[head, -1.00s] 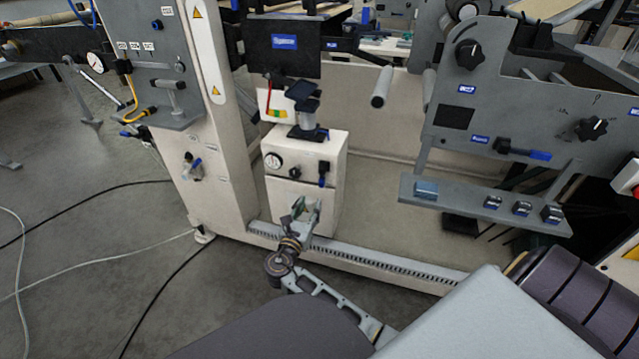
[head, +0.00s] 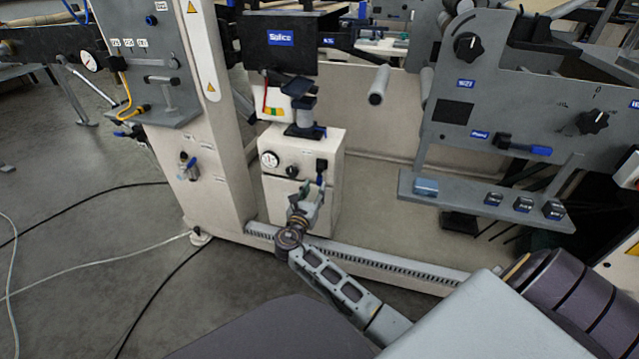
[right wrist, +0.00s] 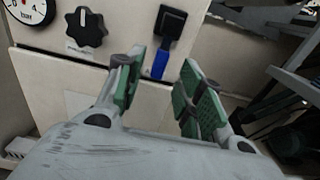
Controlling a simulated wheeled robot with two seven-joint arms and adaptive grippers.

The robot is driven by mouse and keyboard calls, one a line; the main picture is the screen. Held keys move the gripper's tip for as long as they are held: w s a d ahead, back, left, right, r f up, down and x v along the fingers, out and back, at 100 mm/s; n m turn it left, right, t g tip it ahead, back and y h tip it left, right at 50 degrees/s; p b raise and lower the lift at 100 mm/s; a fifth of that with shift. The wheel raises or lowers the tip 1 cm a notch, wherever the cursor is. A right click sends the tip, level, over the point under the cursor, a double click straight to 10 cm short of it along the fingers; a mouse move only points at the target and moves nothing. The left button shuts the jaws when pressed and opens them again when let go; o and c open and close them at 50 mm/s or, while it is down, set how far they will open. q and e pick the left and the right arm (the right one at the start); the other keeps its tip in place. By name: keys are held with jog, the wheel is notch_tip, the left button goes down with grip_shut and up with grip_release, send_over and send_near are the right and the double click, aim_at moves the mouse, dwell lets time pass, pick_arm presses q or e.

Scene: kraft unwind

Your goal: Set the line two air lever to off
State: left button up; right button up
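A lever with a black square hub (right wrist: 172,22) and a blue handle (right wrist: 158,66) hangs straight down on the front of the cream cabinet (right wrist: 230,50). In the head view its black hub (head: 321,165) is at the cabinet's upper right. I cannot read a line-two label on it. My right gripper (right wrist: 160,88) is open and empty, its green-padded fingers below the lever. The blue handle shows between the fingertips in the wrist view; I cannot tell whether they touch. In the head view the right gripper (head: 307,194) covers part of the cabinet front. My left gripper is not in view.
A black knob (right wrist: 86,28) and a pressure gauge (right wrist: 30,8) sit left of the lever. Another blue-handled valve (head: 190,168) is on the cream column. A grey control panel (head: 490,110) stands at the right. Cables lie on the floor at the left.

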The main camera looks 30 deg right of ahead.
aim_at(319, 182)
jog(key=b+x, duration=0.1)
jog(key=x, duration=0.3)
jog(key=shift+d, duration=0.1)
jog(key=shift+b+x, duration=0.55)
jog(key=shift+x, duration=0.5)
jog(key=shift+c, duration=0.3)
grip_shut()
